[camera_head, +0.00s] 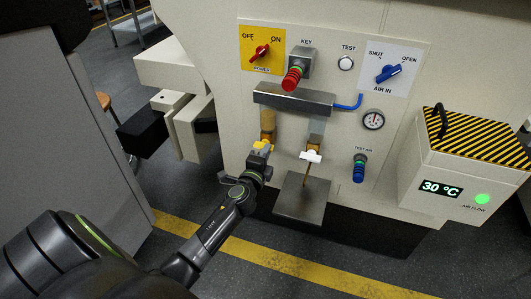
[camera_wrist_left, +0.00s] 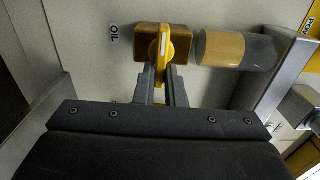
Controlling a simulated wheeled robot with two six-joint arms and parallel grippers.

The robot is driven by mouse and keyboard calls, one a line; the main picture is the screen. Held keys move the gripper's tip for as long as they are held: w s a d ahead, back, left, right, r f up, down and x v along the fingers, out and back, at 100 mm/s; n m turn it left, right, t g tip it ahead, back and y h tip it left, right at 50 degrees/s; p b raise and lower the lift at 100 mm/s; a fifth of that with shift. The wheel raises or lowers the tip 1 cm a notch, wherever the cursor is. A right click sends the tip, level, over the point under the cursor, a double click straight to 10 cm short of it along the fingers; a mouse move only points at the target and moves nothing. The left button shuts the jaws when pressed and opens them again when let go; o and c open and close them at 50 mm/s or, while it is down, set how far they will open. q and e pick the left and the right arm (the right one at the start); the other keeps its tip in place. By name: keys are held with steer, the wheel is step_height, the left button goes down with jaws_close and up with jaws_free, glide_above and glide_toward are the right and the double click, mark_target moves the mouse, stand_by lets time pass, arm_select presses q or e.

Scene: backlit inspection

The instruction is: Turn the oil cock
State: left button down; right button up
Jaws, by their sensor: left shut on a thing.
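The oil cock's yellow handle (camera_wrist_left: 166,45) sits on a brass-coloured body (camera_wrist_left: 146,43) in the left wrist view, beside a label reading OIL (camera_wrist_left: 114,34). A white line runs along the handle. My left gripper (camera_wrist_left: 161,72) has its two fingers on either side of the handle's near end and is shut on it. In the head view the left gripper (camera_head: 258,154) reaches the yellow handle (camera_head: 261,145) below an amber cylinder (camera_head: 267,120). The fingers partly hide the handle. My right gripper is in neither view.
A second cock with a white handle (camera_head: 311,156) is close on the right, above a metal drip tray (camera_head: 300,198). A metal manifold (camera_head: 293,98) juts out above. Red and blue knobs are higher on the panel. Open floor lies in front.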

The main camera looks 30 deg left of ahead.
arm_select(q)
steer(key=shift+f, duration=0.1)
steer(key=c, duration=1.5)
jaws_free()
steer(key=v, duration=1.7)
steer(key=shift+s+d, duration=0.15)
steer(key=shift+s, duration=0.05)
